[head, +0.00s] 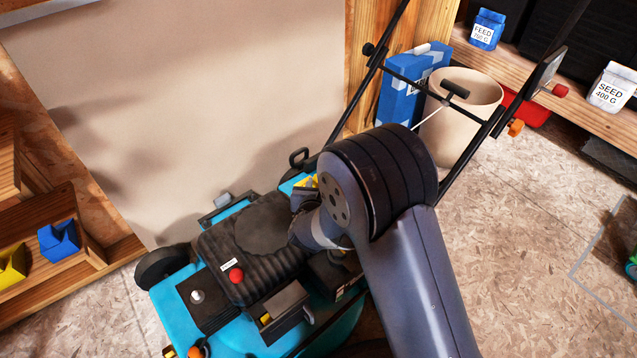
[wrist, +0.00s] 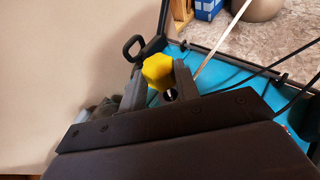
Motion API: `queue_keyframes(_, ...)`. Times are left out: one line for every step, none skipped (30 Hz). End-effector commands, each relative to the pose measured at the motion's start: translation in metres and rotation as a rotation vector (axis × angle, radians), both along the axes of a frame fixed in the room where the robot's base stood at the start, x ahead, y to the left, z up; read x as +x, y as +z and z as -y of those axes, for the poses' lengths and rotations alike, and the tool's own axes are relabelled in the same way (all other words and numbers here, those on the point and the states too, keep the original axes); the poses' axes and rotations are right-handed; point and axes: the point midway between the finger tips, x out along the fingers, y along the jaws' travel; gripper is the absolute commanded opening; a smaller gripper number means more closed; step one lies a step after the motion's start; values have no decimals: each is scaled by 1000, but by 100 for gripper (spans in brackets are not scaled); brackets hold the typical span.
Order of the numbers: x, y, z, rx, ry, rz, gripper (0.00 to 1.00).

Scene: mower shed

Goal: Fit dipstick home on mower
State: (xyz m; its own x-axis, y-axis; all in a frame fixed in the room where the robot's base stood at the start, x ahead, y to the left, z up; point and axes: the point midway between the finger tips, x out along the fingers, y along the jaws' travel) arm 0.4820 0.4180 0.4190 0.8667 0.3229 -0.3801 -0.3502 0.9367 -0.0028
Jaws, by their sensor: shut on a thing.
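The mower (head: 172,305) has a turquoise deck and a ribbed black engine (head: 225,240) with a red button. My gripper (wrist: 161,80) is shut on the yellow cap of the dipstick (wrist: 158,70), one grey finger on each side. In the head view the yellow cap (head: 311,181) shows beside my wrist, over the rear of the engine. The dipstick's shaft below the cap is hidden, and I cannot tell whether it is in its opening.
The mower's black handlebar (head: 470,178) rises at the right, with a pale starter cord (wrist: 220,42) running up to it. A beige bin (head: 460,125) and a blue box (head: 398,100) stand behind. A wooden shelf (head: 92,262) stands at the left. Floor at the right is mostly clear.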

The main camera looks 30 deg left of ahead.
Motion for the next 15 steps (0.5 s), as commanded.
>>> queue_keyframes(0,-1,0,0,0,0,8)
queue_keyframes(0,-2,0,0,0,0,8)
queue_keyframes(0,-3,0,0,0,0,8)
queue_keyframes(0,-4,0,0,0,0,8)
queue_keyframes(0,-4,0,0,0,0,8)
queue_keyframes(0,-5,0,1,0,0,8)
queue_keyframes(0,-6,0,1,0,0,8)
queue_keyframes(0,-7,0,1,0,0,8)
queue_keyframes(0,-8,0,1,0,0,8)
queue_keyframes(0,-9,0,0,1,0,8)
queue_keyframes(0,-10,0,0,1,0,8)
queue_keyframes(0,-11,0,0,1,0,8)
queue_keyframes(0,-11,0,0,1,0,8)
queue_keyframes(0,-12,0,0,1,0,8)
queue_keyframes(0,-13,0,-1,1,-1,8)
